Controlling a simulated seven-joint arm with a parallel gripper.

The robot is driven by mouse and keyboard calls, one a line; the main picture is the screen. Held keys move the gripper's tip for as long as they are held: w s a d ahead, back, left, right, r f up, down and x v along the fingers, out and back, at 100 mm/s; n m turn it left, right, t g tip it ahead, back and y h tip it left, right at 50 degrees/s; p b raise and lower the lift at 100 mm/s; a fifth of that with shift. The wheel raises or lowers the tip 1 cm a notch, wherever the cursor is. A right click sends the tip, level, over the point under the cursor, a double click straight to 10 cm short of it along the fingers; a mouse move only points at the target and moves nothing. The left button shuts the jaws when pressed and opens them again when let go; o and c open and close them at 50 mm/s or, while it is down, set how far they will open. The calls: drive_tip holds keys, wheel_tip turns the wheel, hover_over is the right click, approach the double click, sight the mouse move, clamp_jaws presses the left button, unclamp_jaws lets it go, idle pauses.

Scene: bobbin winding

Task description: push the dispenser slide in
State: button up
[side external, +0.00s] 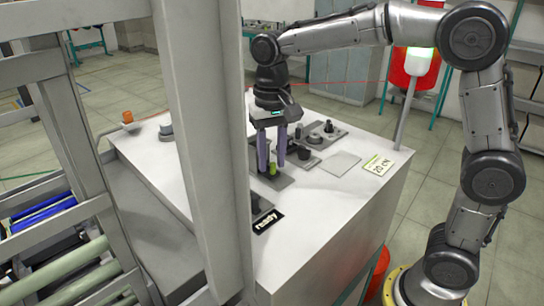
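My gripper (271,168) hangs over the white worktable (335,205), pointing down, with its two purple-grey fingers apart. A small yellow-green piece (272,170) shows between and just behind the fingertips. It stands on a grey plate (285,182). I cannot tell whether the fingers touch it. I cannot single out the dispenser slide for sure. A dark low fixture (261,204) near the table's front is partly hidden by the grey post. My fingers also hide part of the fixtures behind them.
A grey post (205,150) blocks the view of the table's left part. Dark round parts on grey plates (325,131) stand behind my gripper. A flat grey pad (341,164), a "20 cm" card (379,165) and a "ready" sign (268,221) lie on the table. The front right is clear.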

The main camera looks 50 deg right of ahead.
drive_tip(key=shift+r, duration=0.1)
drive_tip(key=shift+r, duration=3.35)
